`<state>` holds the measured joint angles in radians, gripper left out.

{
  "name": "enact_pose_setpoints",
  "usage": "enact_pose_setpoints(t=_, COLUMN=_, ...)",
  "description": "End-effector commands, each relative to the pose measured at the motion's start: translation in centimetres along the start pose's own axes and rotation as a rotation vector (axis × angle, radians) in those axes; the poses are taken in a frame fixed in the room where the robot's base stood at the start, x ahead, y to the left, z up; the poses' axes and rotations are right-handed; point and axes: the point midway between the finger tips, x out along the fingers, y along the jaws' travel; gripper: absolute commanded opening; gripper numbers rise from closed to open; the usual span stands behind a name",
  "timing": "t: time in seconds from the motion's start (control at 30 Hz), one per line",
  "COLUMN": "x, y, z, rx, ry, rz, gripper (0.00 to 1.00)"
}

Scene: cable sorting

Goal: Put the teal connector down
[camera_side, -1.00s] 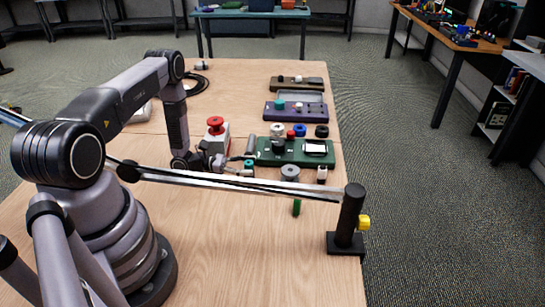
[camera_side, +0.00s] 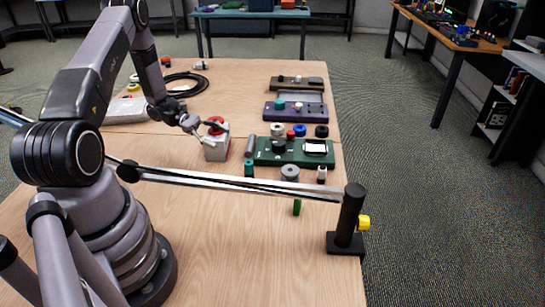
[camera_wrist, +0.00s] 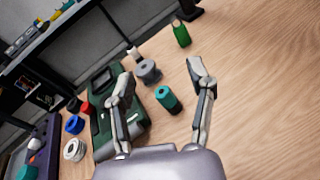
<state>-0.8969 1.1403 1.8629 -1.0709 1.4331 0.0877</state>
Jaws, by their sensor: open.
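The teal connector (camera_side: 249,168) stands upright on the wooden table, just left of the green fixture's front corner. It also shows in the wrist view (camera_wrist: 168,99), between and beyond my fingertips, apart from both. My gripper (camera_side: 208,131) is open and empty, raised above the table near the red button box. In the wrist view its two fingers (camera_wrist: 160,78) are spread wide with nothing between them in grasp.
The green fixture (camera_side: 267,157) lies behind the connector, with a grey spool (camera_side: 290,172) and a white connector (camera_side: 322,174) near it. The red-topped button box (camera_side: 217,144) stands left. A metal rail (camera_side: 230,182) crosses in front, ending at a black post (camera_side: 349,218).

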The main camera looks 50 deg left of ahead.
Motion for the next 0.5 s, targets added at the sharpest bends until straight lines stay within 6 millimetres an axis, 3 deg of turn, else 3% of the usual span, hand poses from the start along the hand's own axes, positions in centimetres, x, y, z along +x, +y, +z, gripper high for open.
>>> enact_pose_setpoints(t=0.03, x=0.8, y=0.5, z=3.1, rx=0.080, ry=0.047, rz=-0.096, gripper=0.55)
enact_pose_setpoints(t=0.2, x=2.8, y=-0.6, z=11.8, rx=0.336, ry=0.208, rz=-0.396, gripper=0.55)
enact_pose_setpoints(t=0.5, x=4.2, y=-6.4, z=23.8, rx=0.868, ry=0.516, rz=-0.808, gripper=0.55)
